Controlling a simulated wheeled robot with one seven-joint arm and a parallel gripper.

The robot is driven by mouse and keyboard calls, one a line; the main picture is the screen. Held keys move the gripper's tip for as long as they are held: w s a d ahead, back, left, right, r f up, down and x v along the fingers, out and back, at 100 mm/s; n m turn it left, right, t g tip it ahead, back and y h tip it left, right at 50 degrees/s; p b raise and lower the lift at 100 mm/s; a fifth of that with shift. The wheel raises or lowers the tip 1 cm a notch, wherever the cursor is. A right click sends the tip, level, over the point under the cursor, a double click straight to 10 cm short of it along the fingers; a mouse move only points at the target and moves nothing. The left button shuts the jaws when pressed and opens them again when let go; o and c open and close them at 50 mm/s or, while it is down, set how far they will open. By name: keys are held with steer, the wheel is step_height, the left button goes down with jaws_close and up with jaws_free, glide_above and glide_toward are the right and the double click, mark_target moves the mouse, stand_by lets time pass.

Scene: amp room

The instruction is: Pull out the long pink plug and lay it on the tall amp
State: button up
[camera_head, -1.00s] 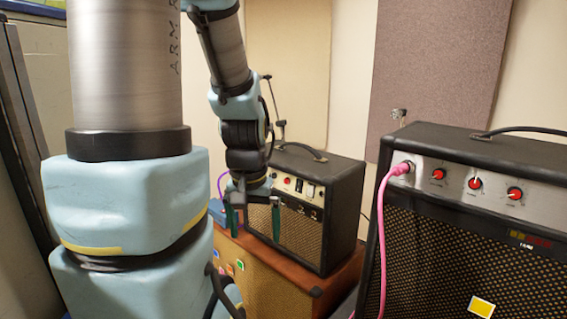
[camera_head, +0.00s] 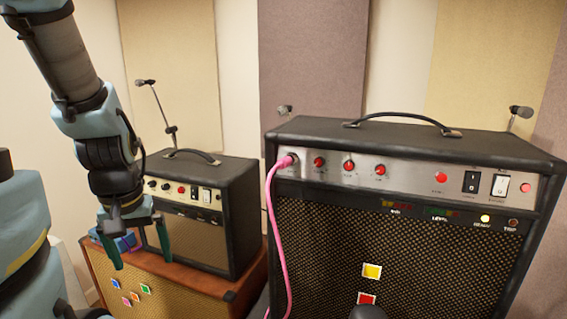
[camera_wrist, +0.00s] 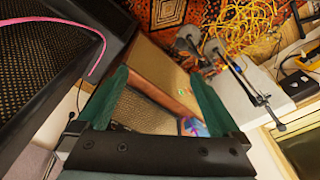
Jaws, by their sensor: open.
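The pink plug (camera_head: 288,160) sits in a socket at the left end of the tall amp's silver panel. Its pink cable (camera_head: 272,220) hangs down the amp's front. The tall amp (camera_head: 420,240) is a large black amp with a bare black top (camera_head: 320,130) and a carry handle. My gripper (camera_head: 142,255) is open and empty, in front of the small amp, left of the plug and lower. In the wrist view my gripper (camera_wrist: 165,100) has its green fingers wide apart, with nothing between them in its grasp. The pink cable (camera_wrist: 75,24) shows there at upper left.
A small black amp (camera_head: 225,232) stands on a brown cabinet (camera_head: 195,285) at left, with a blue thing (camera_head: 115,243) beside it. Microphones (camera_head: 145,83) stand behind. The wrist view shows a tangle of yellow cable (camera_wrist: 245,30) and a patterned rug (camera_wrist: 175,15).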

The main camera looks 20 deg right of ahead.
steer(key=shift+c, duration=0.6)
steer(key=shift+m, duration=0.6)
steer(key=w+d+r, duration=0.2)
steer(key=w+d, duration=0.1)
steer(key=w+d+b, duration=0.1)
steer(key=shift+w+d+r, duration=0.25)
steer(key=shift+w+r, duration=0.05)
steer(key=shift+r, duration=0.1)
steer(key=c, duration=0.5)
steer(key=w+d+r, duration=0.1)
steer(key=d+r, duration=0.1)
steer(key=d, duration=0.1)
steer(key=w+d+r+m+b, duration=0.1)
steer(key=w+d+r, duration=0.1)
steer(key=d+r, duration=0.1)
steer(key=w+d+r+m+g+b, duration=0.1)
steer(key=d+r, duration=0.1)
steer(key=d, duration=0.2)
steer(key=shift+w+r, duration=0.2)
step_height(320, 180, up, 15)
steer(key=m+b, duration=0.2)
steer(key=m, duration=0.2)
glide_above(284, 162)
steer(key=shift+g, duration=0.3)
steer(key=f, duration=0.7)
steer(key=f+p, duration=0.1)
steer(key=f, duration=0.3)
steer(key=shift+w+a, duration=0.15)
steer(key=shift+w, duration=0.2)
jaws_close()
